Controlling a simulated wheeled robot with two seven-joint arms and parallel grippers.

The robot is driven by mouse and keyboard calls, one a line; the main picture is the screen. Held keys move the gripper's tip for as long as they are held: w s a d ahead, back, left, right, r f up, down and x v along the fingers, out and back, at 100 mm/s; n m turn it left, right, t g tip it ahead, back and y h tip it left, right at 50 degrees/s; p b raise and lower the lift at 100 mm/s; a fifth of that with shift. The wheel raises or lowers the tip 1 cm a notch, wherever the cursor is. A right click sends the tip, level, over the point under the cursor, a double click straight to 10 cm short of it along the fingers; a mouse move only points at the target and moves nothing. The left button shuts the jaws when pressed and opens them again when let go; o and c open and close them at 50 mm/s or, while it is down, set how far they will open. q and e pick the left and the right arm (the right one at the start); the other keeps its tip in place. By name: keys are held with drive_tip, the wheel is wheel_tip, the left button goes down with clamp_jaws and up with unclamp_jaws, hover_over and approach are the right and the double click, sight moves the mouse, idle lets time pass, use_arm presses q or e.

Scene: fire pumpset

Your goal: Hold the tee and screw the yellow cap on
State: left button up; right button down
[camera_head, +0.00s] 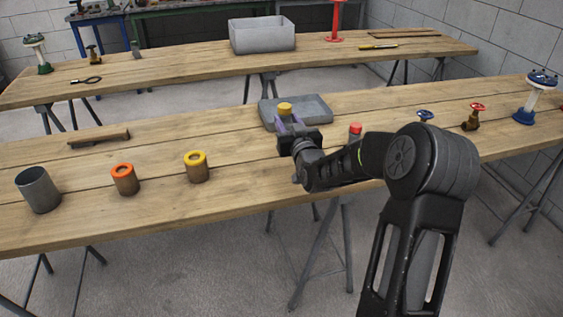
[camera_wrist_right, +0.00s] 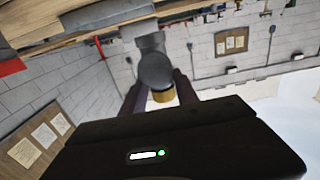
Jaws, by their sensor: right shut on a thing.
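My right gripper (camera_head: 289,128) is over the near workbench, in front of a shallow grey tray. In the right wrist view its fingers (camera_wrist_right: 160,84) are shut on a dark grey tee (camera_wrist_right: 153,66), whose round end faces the camera. The yellow cap (camera_head: 285,107) sits at the top of the tee, just above the fingers; it also shows in the wrist view (camera_wrist_right: 163,96). How far it is threaded cannot be seen. In the head view the gripper hides most of the tee. My left gripper is not in view.
The shallow grey tray (camera_head: 318,106) lies behind the gripper. A yellow-ringed cylinder (camera_head: 197,168), an orange-ringed one (camera_head: 124,181) and a grey cup (camera_head: 38,190) stand at left. A red-topped item (camera_head: 355,130) and valves (camera_head: 472,120) stand at right.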

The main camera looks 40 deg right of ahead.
drive_tip(key=shift+w+a, duration=0.1)
wheel_tip(320, 180, down, 6)
idle(0.4)
wheel_tip(320, 180, down, 4)
drive_tip(key=shift+r+p, duration=0.25)
drive_tip(key=shift+p, duration=0.1)
drive_tip(key=shift+f, duration=0.25)
